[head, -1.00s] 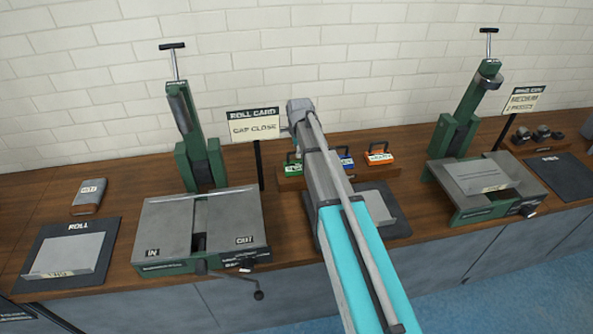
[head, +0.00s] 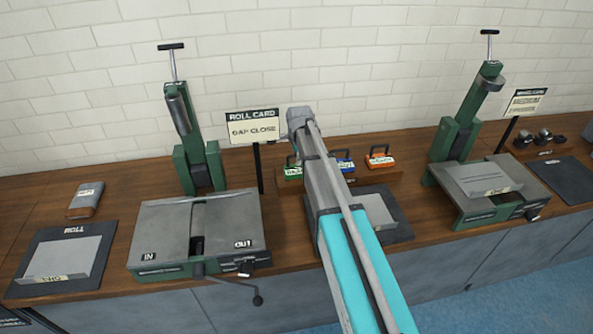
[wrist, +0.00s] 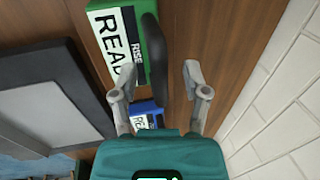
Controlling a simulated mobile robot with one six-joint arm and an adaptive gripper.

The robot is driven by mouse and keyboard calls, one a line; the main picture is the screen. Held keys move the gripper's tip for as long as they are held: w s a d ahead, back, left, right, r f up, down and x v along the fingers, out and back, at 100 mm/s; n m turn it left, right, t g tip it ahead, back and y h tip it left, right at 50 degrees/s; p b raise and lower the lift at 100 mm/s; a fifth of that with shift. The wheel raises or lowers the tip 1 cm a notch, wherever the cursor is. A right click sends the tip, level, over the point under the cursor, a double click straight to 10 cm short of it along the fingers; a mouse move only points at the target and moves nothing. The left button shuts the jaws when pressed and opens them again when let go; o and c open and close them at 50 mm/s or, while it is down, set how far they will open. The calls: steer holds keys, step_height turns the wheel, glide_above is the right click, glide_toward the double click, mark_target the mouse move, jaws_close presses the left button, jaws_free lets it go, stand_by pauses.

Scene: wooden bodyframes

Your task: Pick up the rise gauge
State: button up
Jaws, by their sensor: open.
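The rise gauge is a green block (wrist: 122,40) with a white label reading "RISE READ" and a black upright handle (wrist: 153,50). It also shows in the head view (head: 293,174), left of the blue and orange blocks, partly behind my arm. In the wrist view my gripper (wrist: 160,75) is open and empty. The black handle lies between its two fingers in the picture, with no clear contact. I cannot tell how far the fingertips are above it. In the head view my arm hides the gripper.
A blue block (wrist: 150,115) and an orange block (head: 380,161) share the wooden holder with the green one. The roll card sign (head: 251,128) stands just left. A green roller machine (head: 160,232) is at left, another (head: 485,190) at right. A brick wall (head: 350,60) is behind.

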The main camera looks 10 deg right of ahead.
jaws_close()
steer(key=shift+r, duration=0.15)
stand_by(0.4)
step_height(320, 180, up, 3)
steer(key=p, duration=0.3)
steer(key=s+d+r+p, duration=0.2)
steer(key=s+r+p, duration=0.3)
steer(key=s, duration=0.1)
steer(key=s+d+r+p, duration=0.2)
steer(key=s+r+p, duration=0.2)
steer(key=s, duration=0.3)
steer(key=shift+d+r+p, duration=0.35)
steer(key=shift+p, duration=0.2)
steer(key=shift+s, duration=0.1)
steer(key=shift+f+b, duration=0.9)
steer(key=shift+a, duration=0.1)
